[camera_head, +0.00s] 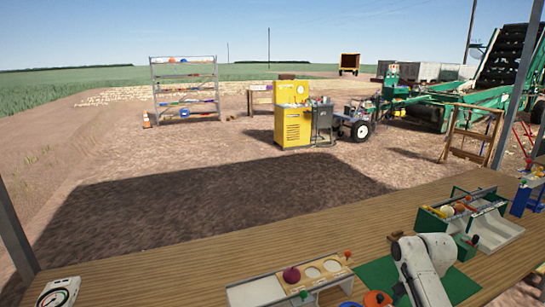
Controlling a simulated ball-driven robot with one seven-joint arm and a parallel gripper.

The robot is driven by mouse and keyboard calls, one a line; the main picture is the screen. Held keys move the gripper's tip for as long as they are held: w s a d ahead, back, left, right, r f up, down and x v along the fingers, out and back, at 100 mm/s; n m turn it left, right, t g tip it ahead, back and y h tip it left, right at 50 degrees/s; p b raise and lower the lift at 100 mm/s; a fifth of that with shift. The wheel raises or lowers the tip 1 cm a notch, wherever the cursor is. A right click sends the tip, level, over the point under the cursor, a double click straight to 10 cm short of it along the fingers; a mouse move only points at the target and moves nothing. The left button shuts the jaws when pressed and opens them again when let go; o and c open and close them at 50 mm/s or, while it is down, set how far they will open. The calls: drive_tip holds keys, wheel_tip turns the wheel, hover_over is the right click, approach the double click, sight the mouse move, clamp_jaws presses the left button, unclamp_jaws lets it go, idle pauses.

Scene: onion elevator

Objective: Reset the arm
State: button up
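My arm's white links (424,268) rise from the bottom edge of the head view, right of centre, in front of a green mat (378,270) on the wooden table (230,245). The arm is bent, with its rounded joints uppermost. My gripper does not show; its fingers and anything they might hold are out of sight.
Left of the arm is a tray with round holes (318,272) holding a dark red onion (292,275). A green-and-white box (485,222) stands to the right. A dial scale (60,292) sits at the left corner. The table's left-middle is bare.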

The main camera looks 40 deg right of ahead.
drive_tip(key=w+a+f+n, duration=0.1)
drive_tip(key=a+f+n, duration=0.1)
drive_tip(key=a, duration=0.5)
drive_tip(key=a+f+n+b, duration=0.1)
drive_tip(key=a+f+n, duration=0.2)
drive_tip(key=a, duration=0.5)
drive_tip(key=w+a+f+n+y+b, duration=0.1)
drive_tip(key=a+f+n, duration=0.1)
drive_tip(key=a, duration=0.6)
drive_tip(key=shift+w+f+n+t, duration=0.3)
drive_tip(key=shift+f+t, duration=0.1)
drive_tip(key=shift+f, duration=0.25)
drive_tip(key=s+a+n+b, duration=0.1)
drive_tip(key=s+a+n, duration=0.4)
drive_tip(key=s, duration=0.3)
drive_tip(key=s+a+f+n+h+b, duration=0.1)
drive_tip(key=s+a+n, duration=0.4)
drive_tip(key=s, duration=0.3)
drive_tip(key=shift+s+a+f+b, duration=0.15)
drive_tip(key=shift+a+f+b, duration=0.05)
drive_tip(key=shift+a+b, duration=0.25)
